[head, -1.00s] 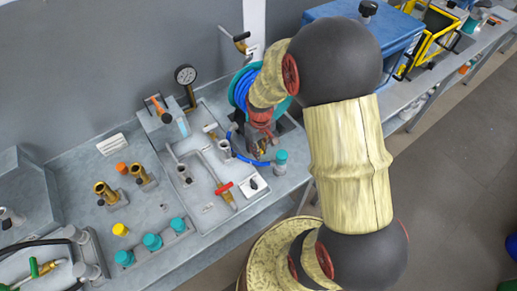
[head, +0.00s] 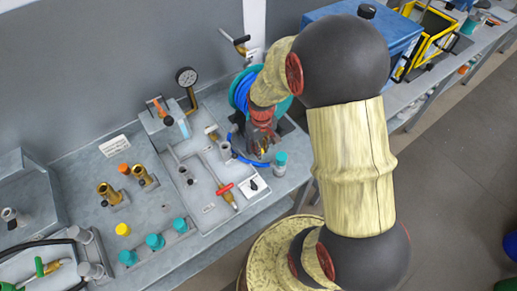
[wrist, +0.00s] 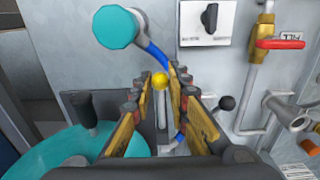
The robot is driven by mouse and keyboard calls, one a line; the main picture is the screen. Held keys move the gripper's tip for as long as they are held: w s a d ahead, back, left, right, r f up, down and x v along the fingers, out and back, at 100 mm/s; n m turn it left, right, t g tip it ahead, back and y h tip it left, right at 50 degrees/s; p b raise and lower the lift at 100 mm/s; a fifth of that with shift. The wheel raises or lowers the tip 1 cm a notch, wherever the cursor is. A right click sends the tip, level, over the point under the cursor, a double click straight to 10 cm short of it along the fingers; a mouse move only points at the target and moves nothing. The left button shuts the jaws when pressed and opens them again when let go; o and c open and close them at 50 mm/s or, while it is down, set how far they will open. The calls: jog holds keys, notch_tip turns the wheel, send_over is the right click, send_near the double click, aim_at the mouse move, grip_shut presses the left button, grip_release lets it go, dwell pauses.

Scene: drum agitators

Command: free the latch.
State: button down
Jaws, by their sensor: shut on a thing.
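A small yellow ball knob (wrist: 160,81) on a thin grey rod (wrist: 163,112) shows in the wrist view; I take it for the latch handle. My gripper (wrist: 161,82) is shut on this knob, with its yellow-padded fingers on either side near the tips. In the head view my gripper (head: 260,150) points down in front of the teal reel (head: 235,94) with blue hose. The reel also fills the lower left of the wrist view (wrist: 40,155). The knob cannot be made out in the head view, and the rod's lower end is hidden.
A teal-capped hose end (wrist: 117,27) stands close ahead of the fingers. A black ball knob (wrist: 227,103) and a red-handled valve (wrist: 280,43) are to the right. The blue box (head: 340,15) is beyond my arm.

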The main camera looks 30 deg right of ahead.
jog(key=shift+w+r, duration=0.1)
jog(key=shift+r, duration=0.05)
jog(key=shift+w+r+p, duration=0.2)
jog(key=shift+r+p, duration=1.05)
jog(key=shift+r, duration=0.35)
jog(key=shift+w+r+p, duration=0.35)
jog(key=shift+r+p, duration=0.05)
jog(key=shift+r, duration=0.2)
jog(key=shift+w+r+p, duration=0.3)
jog(key=shift+r+p, duration=0.05)
jog(key=shift+r, duration=0.2)
jog(key=c, duration=1.7)
grip_release()
jog(key=shift+s+f, duration=0.1)
